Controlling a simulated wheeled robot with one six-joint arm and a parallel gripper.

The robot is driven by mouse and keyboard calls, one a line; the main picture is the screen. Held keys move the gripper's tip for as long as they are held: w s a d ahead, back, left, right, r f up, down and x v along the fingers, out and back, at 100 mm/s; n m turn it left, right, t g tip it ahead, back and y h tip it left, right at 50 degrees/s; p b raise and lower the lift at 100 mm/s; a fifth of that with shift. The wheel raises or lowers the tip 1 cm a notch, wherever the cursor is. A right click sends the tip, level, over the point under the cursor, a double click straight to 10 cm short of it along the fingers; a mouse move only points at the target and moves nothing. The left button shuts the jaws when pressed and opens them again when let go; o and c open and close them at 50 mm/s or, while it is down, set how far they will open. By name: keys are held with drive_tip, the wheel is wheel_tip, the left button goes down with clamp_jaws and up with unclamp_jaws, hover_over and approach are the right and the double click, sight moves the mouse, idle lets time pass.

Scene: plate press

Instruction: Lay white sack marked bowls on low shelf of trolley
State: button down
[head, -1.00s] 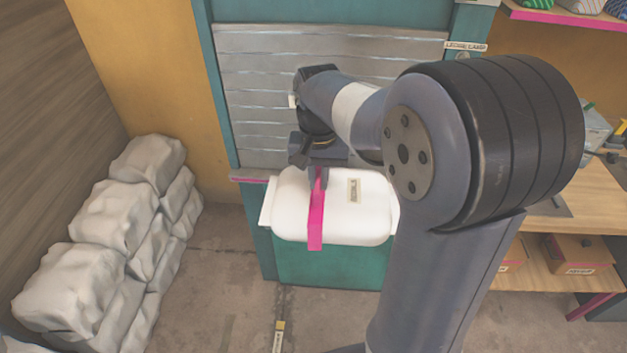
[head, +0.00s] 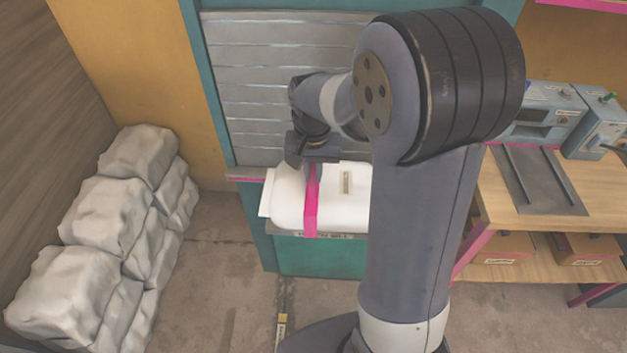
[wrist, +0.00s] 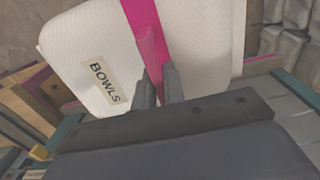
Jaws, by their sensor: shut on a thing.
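The white sack marked BOWLS (head: 345,205) has a pink strap (head: 311,205) around its middle. In the wrist view the sack (wrist: 190,35) and its label (wrist: 104,82) show clearly. My gripper (head: 312,165) is above the sack, with its fingers shut on the pink strap; in the wrist view the fingers (wrist: 160,88) close around the strap's raised part. The sack is in front of the metal shutter, over the ledge of a teal cabinet (head: 315,255). I cannot tell whether it touches the ledge. My arm hides its right end. I cannot make out the trolley.
Grey lumpy sacks (head: 110,235) are stacked at the left by the wall. A wooden bench (head: 540,205) at the right carries blue machines (head: 545,110) and has boxes (head: 590,248) on its lower shelf. Bare floor (head: 220,260) lies between the stack and the cabinet.

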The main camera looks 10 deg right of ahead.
drive_tip(key=shift+f, duration=1.8)
drive_tip(key=c, duration=1.5)
unclamp_jaws()
